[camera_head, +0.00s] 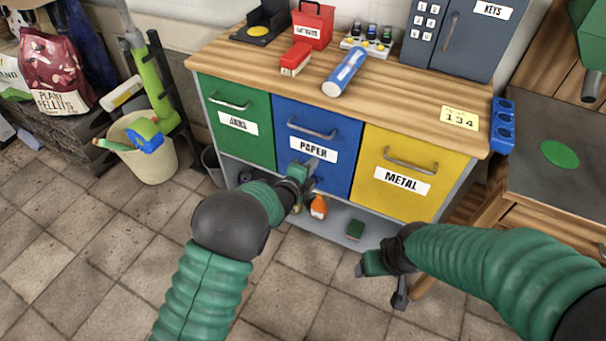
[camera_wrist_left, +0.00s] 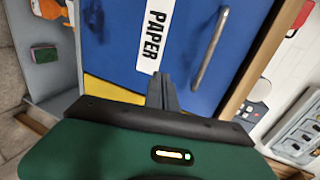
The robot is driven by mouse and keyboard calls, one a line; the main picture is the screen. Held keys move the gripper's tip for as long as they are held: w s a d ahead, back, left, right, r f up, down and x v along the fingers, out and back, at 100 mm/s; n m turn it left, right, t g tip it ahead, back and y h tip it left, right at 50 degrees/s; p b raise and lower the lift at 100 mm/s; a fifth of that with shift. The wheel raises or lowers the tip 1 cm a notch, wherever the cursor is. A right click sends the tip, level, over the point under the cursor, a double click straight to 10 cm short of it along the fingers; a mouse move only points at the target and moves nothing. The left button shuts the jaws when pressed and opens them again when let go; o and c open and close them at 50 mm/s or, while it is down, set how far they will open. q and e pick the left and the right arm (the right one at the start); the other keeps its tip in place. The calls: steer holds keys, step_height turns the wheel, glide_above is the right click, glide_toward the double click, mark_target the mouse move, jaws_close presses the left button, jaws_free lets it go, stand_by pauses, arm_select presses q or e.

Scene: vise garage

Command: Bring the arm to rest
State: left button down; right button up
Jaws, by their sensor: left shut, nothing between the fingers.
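My left arm reaches in from the bottom left in the head view. Its gripper (camera_head: 312,172) is shut and empty in front of the lower part of the blue PAPER drawer (camera_head: 290,145). In the left wrist view the closed fingers (camera_wrist_left: 162,92) point at the blue front (camera_wrist_left: 110,45), beside the PAPER label and apart from the metal handle (camera_wrist_left: 210,48). I cannot tell whether the fingertips touch the front. My right gripper (camera_head: 385,275) hangs low in front of the cabinet's lower shelf; its finger state is unclear.
A green drawer (camera_head: 225,105) and a yellow METAL drawer (camera_head: 380,195) flank the blue one; all look closed. An orange bottle (camera_head: 319,207) and a sponge (camera_head: 355,229) sit on the lower shelf. A white bucket (camera_head: 150,165) stands left. The tiled floor ahead is clear.

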arm_select(q)
steer(key=s+a+r+n+g+y, duration=0.1)
steer(key=s+a+n+g+y, duration=0.15)
steer(key=s+a+n, duration=0.5)
steer(key=s+a+r+n+g+y, duration=0.1)
steer(key=s+a+n+y, duration=0.25)
steer(key=a, duration=0.65)
steer(key=s+a+n+g+y, duration=0.1)
steer(key=s+a+n+g, duration=0.2)
steer(key=s+a+n, duration=0.55)
steer(key=s+a+n+g, duration=0.1)
steer(key=s+n+g, duration=0.3)
steer(key=s, duration=1)
step_height(320, 180, up, 18)
steer(key=p, duration=1.9)
steer(key=shift+w+d+r+t, duration=0.2)
steer(key=shift+w+d+t, duration=0.05)
steer(key=shift+w+t, duration=0.15)
arm_select(e)
steer(key=w+v, duration=0.2)
steer(key=v, duration=0.7)
steer(key=w+r+v, duration=0.1)
steer(key=w+v, duration=0.1)
steer(key=v, duration=0.8)
steer(key=shift+d+r, duration=0.2)
steer(key=shift+r, duration=0.05)
arm_select(q)
steer(key=shift+n, duration=0.25)
